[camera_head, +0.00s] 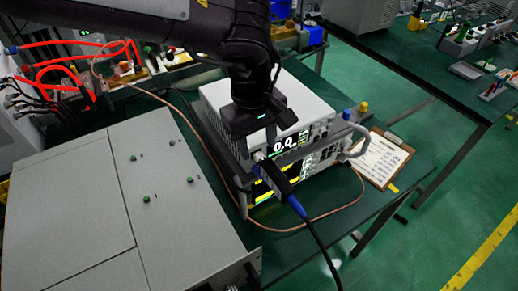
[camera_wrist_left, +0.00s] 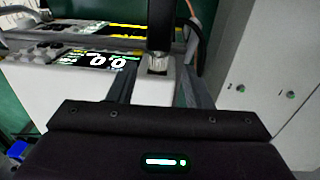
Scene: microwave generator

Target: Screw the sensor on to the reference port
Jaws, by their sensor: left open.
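The sensor (camera_head: 276,176) is a black body with a blue rear end and a black cable, at the front of the white power meter (camera_head: 300,118). Its silver connector end (camera_wrist_left: 157,64) shows in the left wrist view at the meter's front edge. The reference port is hidden behind the connector; I cannot tell how far the two are engaged. My left gripper (camera_head: 258,146) is open, pointing down at the meter's front. In the left wrist view its fingers (camera_wrist_left: 158,92) stand either side of the connector's line, with a visible gap. My right gripper is not in view.
The meter reads 0.0 and sits on another instrument with grey handles (camera_head: 352,140). A copper-coloured cable (camera_head: 318,210) loops over the green bench. A clipboard (camera_head: 382,160) lies right of the instruments. A large grey cabinet (camera_head: 120,190) fills the left.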

